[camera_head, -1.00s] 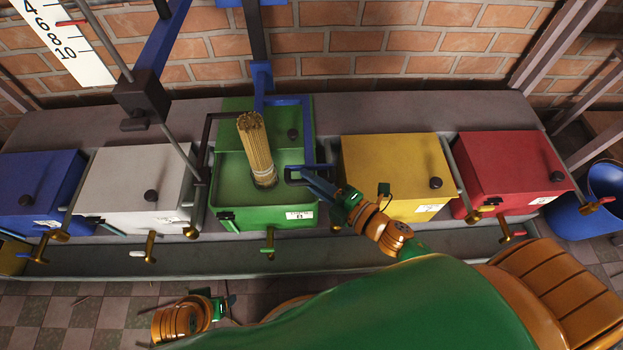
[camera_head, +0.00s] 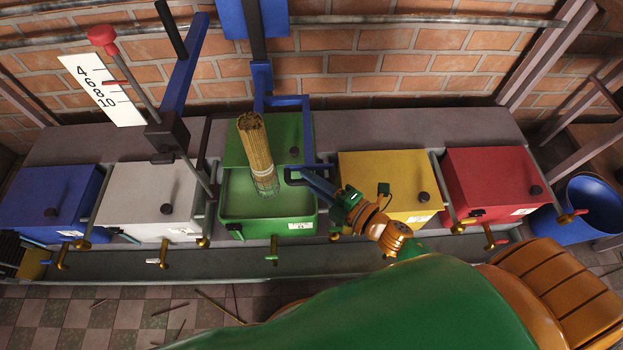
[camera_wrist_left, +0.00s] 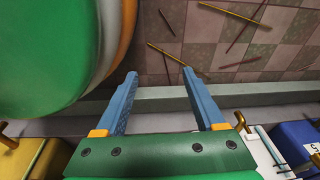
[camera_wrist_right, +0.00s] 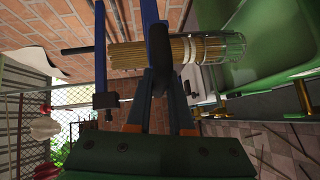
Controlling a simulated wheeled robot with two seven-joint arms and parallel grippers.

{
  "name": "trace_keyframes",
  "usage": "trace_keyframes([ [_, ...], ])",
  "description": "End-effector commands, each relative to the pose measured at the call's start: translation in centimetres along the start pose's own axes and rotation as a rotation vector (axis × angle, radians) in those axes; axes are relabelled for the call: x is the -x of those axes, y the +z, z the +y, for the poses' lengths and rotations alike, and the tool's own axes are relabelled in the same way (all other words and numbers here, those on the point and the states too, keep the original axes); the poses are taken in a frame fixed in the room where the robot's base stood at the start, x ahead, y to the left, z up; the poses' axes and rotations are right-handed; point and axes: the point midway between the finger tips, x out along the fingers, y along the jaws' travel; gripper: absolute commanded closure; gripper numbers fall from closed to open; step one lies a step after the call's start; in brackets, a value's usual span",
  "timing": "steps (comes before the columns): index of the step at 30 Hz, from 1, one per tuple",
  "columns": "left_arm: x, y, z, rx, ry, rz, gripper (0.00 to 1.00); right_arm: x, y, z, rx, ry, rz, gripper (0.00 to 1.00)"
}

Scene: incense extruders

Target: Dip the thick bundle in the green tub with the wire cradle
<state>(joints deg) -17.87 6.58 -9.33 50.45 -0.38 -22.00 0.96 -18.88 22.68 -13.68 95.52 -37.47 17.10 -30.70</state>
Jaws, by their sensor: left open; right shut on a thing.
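The thick tan bundle (camera_head: 255,140) stands nearly upright over the green tub (camera_head: 300,227). The wire cradle (camera_head: 265,183) surrounds its lower end, and the cradle's whole lower end shows in the right wrist view (camera_wrist_right: 225,47). It appears clear of the green surface inside the tub (camera_wrist_right: 262,25); the exact gap is hard to tell. My right gripper (camera_head: 308,178) is shut on the dark handle (camera_wrist_right: 160,55) of the cradle's blue frame, right of the bundle. My left gripper (camera_wrist_left: 160,78) is open and empty, and out of the head view.
White (camera_head: 150,200) and blue (camera_head: 50,200) tubs stand left of the green one; yellow (camera_head: 385,190) and red (camera_head: 490,180) tubs stand right. Brass taps line the front. A red-knobbed lever (camera_head: 125,70) rises at left. Loose sticks lie on the floor.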

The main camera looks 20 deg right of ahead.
Motion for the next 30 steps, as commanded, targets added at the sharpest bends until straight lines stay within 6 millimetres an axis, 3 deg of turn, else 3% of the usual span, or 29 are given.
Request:
trace_keyframes([
  [1,1.5,0.5,-0.3,-0.002,-0.003,-0.007,0.29,0.2,-0.2,2.0,0.001,0.004,0.001,1.00],
  [7,3.5,2.5,-0.4,-0.009,-0.001,-0.026,0.29,0.6,-0.6,4.5,0.001,0.004,0.001,1.00],
  [22,3.9,3.4,-0.3,-0.012,0.001,-0.033,0.29,0.7,-0.7,4.9,0.001,0.003,0.001,1.00],
  [23,3.9,3.4,-0.3,-0.012,0.001,-0.033,0.29,0.7,-0.7,4.9,0.000,0.002,0.001,0.72],
  [25,3.9,3.4,-0.3,-0.012,0.001,-0.032,0.29,0.7,-0.7,4.9,0.000,0.002,0.001,0.53],
  [30,3.9,3.3,-0.3,-0.012,0.002,-0.032,0.29,0.7,-0.7,4.9,0.000,0.002,0.000,0.50],
])
